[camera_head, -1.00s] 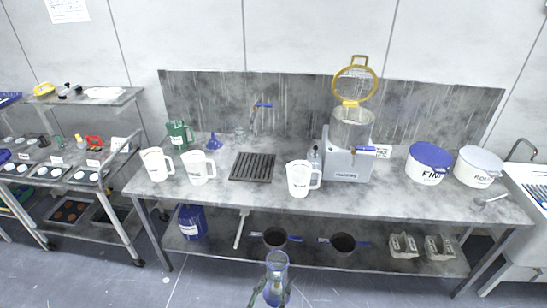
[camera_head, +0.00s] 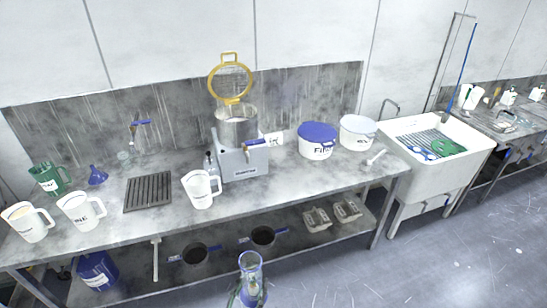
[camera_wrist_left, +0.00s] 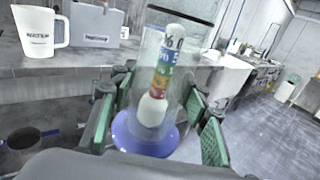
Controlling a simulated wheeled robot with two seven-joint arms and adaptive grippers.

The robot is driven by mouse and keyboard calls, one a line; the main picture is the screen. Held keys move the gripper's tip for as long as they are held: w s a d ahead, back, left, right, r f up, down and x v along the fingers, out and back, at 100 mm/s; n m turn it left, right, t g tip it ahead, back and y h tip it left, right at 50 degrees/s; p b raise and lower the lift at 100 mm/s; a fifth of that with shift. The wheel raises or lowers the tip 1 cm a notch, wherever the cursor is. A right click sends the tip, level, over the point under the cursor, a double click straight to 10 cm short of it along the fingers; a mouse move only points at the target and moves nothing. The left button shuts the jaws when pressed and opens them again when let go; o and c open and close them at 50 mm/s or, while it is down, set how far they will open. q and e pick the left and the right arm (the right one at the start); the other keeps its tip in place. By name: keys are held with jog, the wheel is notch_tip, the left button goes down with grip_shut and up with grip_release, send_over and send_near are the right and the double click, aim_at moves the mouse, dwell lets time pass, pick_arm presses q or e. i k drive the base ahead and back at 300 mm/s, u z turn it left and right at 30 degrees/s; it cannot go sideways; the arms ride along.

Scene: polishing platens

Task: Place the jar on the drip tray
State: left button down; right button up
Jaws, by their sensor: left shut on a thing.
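The jar (camera_head: 250,264) is a clear tall cylinder at the bottom middle of the head view, in front of the bench. In the left wrist view the jar (camera_wrist_left: 161,85) has a blue round base and a coloured, numbered scale. My left gripper (camera_head: 248,292) is shut on it, with green-padded fingers on both sides in the left wrist view (camera_wrist_left: 157,128). The jar is held clear of the bench. The drip tray (camera_head: 148,192), a dark ribbed grate, lies on the bench at the left and looks empty. My right gripper is not in view.
A white jug (camera_head: 201,190) and a grey machine (camera_head: 243,162) with a raised yellow-rimmed lid stand right of the tray. Two more white jugs stand left of it. Two lidded tubs (camera_head: 317,144) and a sink (camera_head: 440,150) are further right. Pans sit on the lower shelf.

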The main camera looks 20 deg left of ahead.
aim_at(148, 189)
jog(key=z, duration=0.3)
jog(key=i, duration=1.2)
jog(key=u, duration=1.05)
jog(key=i, duration=0.3)
jog(key=u, duration=0.5)
jog(key=k, duration=0.45)
jog(key=u, duration=1.1)
jog(key=i, duration=0.65)
jog(key=z, duration=0.8)
jog(key=i, duration=0.9)
jog(key=z, duration=0.15)
